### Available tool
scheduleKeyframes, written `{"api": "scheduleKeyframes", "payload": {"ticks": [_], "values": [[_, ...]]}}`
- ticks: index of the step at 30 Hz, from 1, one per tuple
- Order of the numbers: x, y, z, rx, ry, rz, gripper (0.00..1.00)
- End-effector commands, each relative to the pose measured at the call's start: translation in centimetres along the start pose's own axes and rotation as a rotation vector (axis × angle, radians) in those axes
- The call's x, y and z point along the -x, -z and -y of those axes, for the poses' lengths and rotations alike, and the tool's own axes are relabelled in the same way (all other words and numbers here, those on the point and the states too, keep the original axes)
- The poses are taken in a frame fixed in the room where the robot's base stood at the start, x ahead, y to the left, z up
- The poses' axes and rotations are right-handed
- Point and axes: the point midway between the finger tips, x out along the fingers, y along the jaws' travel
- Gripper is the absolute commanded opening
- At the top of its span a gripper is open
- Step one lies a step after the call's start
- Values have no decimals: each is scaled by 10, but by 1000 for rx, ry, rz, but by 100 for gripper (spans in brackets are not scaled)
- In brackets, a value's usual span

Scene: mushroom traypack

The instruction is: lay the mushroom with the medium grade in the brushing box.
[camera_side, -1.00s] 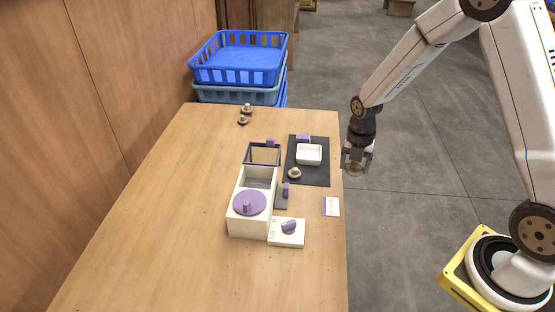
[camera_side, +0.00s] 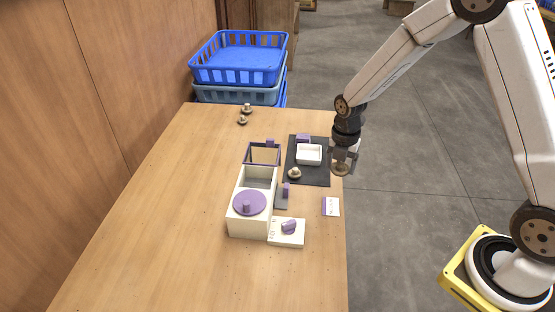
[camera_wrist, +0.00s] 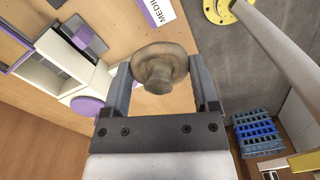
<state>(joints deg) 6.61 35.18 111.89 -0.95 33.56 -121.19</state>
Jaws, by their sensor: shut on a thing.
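My gripper (camera_side: 343,160) is shut on a brown mushroom (camera_wrist: 160,66), held between its two fingers in the wrist view. In the side view this mushroom (camera_side: 340,169) hangs in the air at the right edge of the table. The cream box (camera_side: 240,224) stands on the table to the left of my gripper. It has a purple round top at the front and an open compartment (camera_side: 259,176) behind, with a dark-framed lid (camera_side: 262,154) raised at its far end. A small card (camera_side: 331,206) lies near the right edge; its lettering in the wrist view (camera_wrist: 160,8) begins "MEDI".
A dark mat (camera_side: 314,176) holds a white tray (camera_side: 309,154) and another mushroom (camera_side: 294,173). A cream unit with a purple knob (camera_side: 286,232) is beside the box. Two mushrooms (camera_side: 244,113) lie far back. Blue crates (camera_side: 238,75) stand behind the table. The left table is clear.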

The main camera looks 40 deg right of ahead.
Motion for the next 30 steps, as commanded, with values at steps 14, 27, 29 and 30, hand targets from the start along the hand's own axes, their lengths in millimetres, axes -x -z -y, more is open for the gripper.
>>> {"api": "scheduleKeyframes", "payload": {"ticks": [14,27,29,30], "values": [[21,79,-70,-238,-4,-2,49],[27,102,-85,-314,-4,-4,49],[26,102,-85,-314,-4,-4,49],[26,101,-86,-313,-5,-4,49]]}}
